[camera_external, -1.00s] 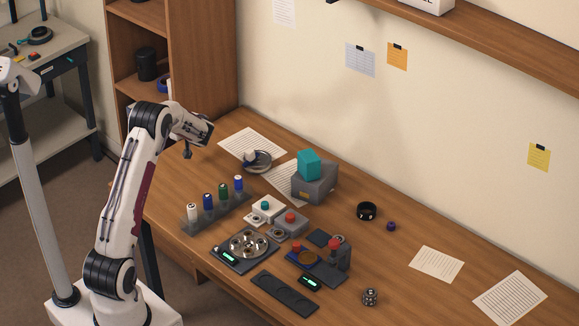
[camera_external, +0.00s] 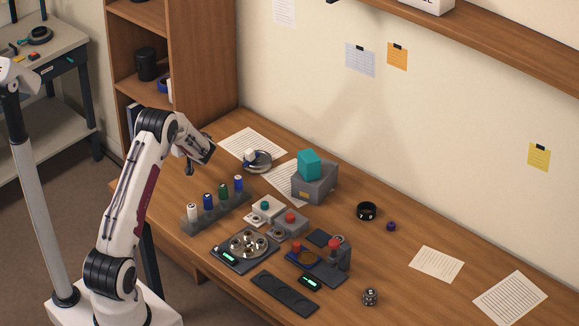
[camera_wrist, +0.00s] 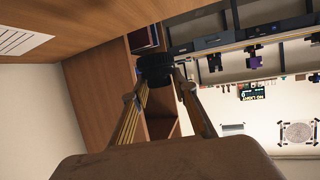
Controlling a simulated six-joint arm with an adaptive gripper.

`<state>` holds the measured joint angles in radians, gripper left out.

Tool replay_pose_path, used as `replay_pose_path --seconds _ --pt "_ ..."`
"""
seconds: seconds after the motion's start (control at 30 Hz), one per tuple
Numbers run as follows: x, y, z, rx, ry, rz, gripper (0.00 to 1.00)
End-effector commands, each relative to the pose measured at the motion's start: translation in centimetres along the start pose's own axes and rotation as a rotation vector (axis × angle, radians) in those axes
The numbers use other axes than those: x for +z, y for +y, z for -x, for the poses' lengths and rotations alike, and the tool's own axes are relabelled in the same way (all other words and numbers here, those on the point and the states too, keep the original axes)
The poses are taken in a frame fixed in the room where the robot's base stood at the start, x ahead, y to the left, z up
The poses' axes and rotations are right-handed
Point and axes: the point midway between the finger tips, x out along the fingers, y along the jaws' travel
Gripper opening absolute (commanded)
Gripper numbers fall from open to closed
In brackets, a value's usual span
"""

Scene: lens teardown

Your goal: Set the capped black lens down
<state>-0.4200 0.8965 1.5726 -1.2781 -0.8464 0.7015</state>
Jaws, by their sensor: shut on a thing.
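My gripper (camera_external: 190,159) is over the far left part of the wooden desk (camera_external: 170,195). In the external view the lens (camera_external: 189,170) is a small dark shape below the fingers. It looks close to the desk top, but I cannot tell whether it touches. I cannot make out the cap.
A rack with several coloured bottles (camera_external: 216,209) stands in front. A round silver-and-dark item (camera_external: 258,161) and a paper sheet (camera_external: 247,143) lie to the right. A grey box (camera_external: 315,184) carries a teal block (camera_external: 309,164). The desk left of the rack looks clear.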

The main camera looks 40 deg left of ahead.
Motion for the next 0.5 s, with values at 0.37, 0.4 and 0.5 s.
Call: replay_pose_path --seconds 0.37,0.4,0.5 --pt "4.2 0.0 -1.7 0.0 -0.001 -0.001 0.02" --pt "4.3 0.0 -1.8 0.0 0.0 0.0 0.02" --pt "4.4 0.0 -1.8 0.001 0.0 0.0 0.02"
